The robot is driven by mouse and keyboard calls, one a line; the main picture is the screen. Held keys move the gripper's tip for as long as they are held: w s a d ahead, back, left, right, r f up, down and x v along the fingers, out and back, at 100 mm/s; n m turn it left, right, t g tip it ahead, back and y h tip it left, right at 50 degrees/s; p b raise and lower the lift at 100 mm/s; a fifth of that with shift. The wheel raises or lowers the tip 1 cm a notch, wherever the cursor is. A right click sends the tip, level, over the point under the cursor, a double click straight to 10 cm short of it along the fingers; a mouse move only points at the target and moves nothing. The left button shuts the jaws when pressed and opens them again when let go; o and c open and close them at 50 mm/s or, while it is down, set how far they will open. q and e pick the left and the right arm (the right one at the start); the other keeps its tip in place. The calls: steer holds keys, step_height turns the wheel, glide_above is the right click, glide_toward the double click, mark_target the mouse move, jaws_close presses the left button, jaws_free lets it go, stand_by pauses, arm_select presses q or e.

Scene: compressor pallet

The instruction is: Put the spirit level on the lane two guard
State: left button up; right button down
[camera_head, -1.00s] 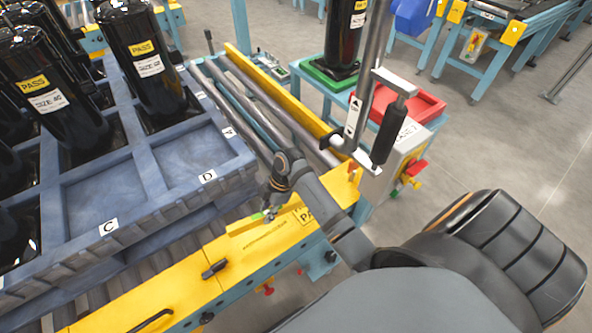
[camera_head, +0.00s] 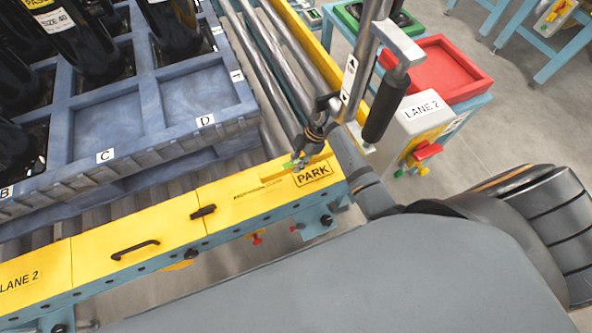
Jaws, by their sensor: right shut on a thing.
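The spirit level (camera_head: 291,163), a small yellow bar with a green part, is held by my right gripper (camera_head: 300,158). The gripper is shut on it and hides part of it. They are at the right end of the yellow lane two guard (camera_head: 160,225), just behind its PARK label. I cannot tell whether the level touches the guard. The guard runs to the lower left, where a LANE 2 label shows. My left gripper is not in view.
The blue pallet (camera_head: 110,157) with black compressors stands behind the guard. A dark handle (camera_head: 135,249) and a small dark latch (camera_head: 203,211) sit on the guard. A post with a black grip (camera_head: 385,105), a LANE 2 control box (camera_head: 425,120) and a red tray (camera_head: 440,70) stand right.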

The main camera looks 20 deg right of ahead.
mark_target(297, 174)
steer(key=shift+f+b, duration=0.35)
steer(key=shift+f, duration=2.1)
steer(key=c, duration=1.2)
jaws_free()
steer(key=shift+f, duration=0.1)
steer(key=shift+o, duration=0.2)
steer(key=p+v, duration=0.1)
steer(key=v, duration=0.6)
steer(key=shift+d+r, duration=0.15)
steer(key=shift+r, duration=0.15)
